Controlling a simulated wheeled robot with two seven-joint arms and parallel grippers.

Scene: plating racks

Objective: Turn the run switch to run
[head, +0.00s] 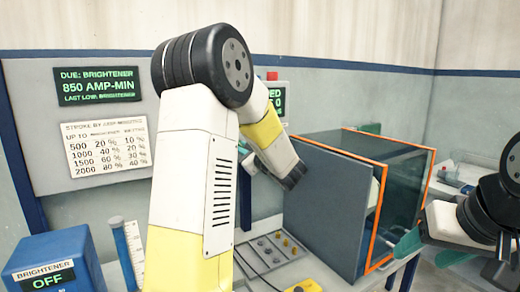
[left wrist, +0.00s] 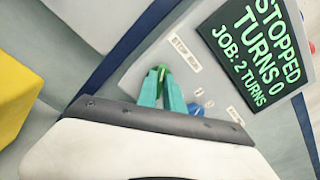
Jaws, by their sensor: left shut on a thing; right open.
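The run switch is a small green knob (left wrist: 160,72) on a pale panel (left wrist: 150,50) in the left wrist view, beside a label reading STOP RUN. My left gripper (left wrist: 161,78) has its teal fingers shut on this knob. The screen (left wrist: 258,50) reads STOPPED, TURNS 0, JOB: 2 TURNS. In the head view my left arm covers most of the screen (head: 277,101) and hides the switch and my left fingertips. My right gripper (head: 422,254) is open and empty at the right edge of the head view.
A blue knob (left wrist: 195,110) sits close to the switch. An orange-edged tank (head: 405,190) with a grey side panel stands right of my left arm. A blue brightener box (head: 55,262) reads OFF at lower left. Small parts lie on a grey tray (head: 268,250).

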